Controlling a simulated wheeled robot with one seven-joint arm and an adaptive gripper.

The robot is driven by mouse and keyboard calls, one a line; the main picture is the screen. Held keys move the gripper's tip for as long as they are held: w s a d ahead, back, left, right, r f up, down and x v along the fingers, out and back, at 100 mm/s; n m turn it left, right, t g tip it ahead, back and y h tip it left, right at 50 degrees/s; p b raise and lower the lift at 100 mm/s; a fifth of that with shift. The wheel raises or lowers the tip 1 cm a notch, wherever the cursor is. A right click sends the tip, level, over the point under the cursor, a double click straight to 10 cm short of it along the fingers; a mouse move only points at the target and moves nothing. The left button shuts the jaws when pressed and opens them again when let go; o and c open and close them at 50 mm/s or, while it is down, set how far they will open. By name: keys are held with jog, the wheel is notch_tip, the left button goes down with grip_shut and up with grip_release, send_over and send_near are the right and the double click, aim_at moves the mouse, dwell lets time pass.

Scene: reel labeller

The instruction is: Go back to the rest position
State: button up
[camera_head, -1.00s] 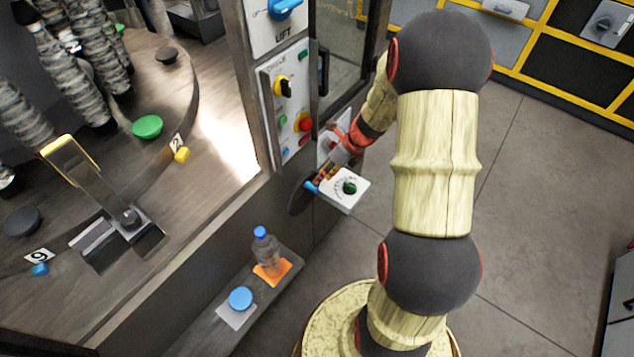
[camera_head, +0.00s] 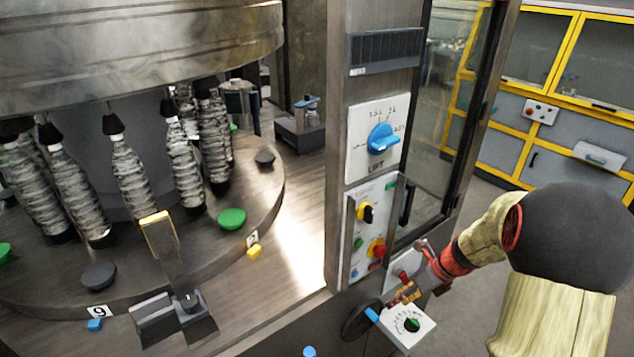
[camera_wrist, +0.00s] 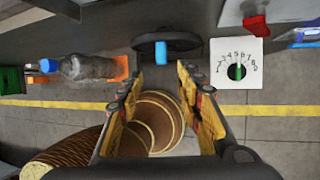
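My gripper (camera_head: 394,300) is in front of the machine's lower front, at the end of my arm on the right of the head view. In the wrist view my gripper (camera_wrist: 164,80) has its two yellow-padded fingers spread, with nothing between them. Beyond the fingertips is a dark handwheel (camera_head: 358,322) with a blue handle (camera_head: 372,314). The handle (camera_wrist: 161,52) shows just past the gap between the fingers; they appear apart from it.
A white dial plate (camera_head: 410,325) with a green-marked knob is right of the handwheel. A control panel (camera_head: 352,270) and blue lift knob (camera_head: 382,138) are above. A clear bottle (camera_wrist: 88,68) is left in the wrist view. Floor shows below the gripper.

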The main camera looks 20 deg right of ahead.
jog(key=s+a+r+n+g+h, duration=0.1)
jog(key=s+a+r+n, duration=0.3)
jog(key=n, duration=0.5)
jog(key=s+a+r+n+g+h, duration=0.1)
jog(key=s+a+r+n, duration=0.1)
jog(key=s+n, duration=0.55)
jog(key=s+a+r+n+t+h, duration=0.2)
jog(key=s+a+r+n+t, duration=0.2)
jog(key=a+r+n, duration=0.9)
notch_tip(320, 180, up, 3)
jog(key=s+n, duration=0.2)
jog(key=n, duration=0.1)
jog(key=shift+s+a+b, duration=0.15)
jog(key=shift+b, duration=0.25)
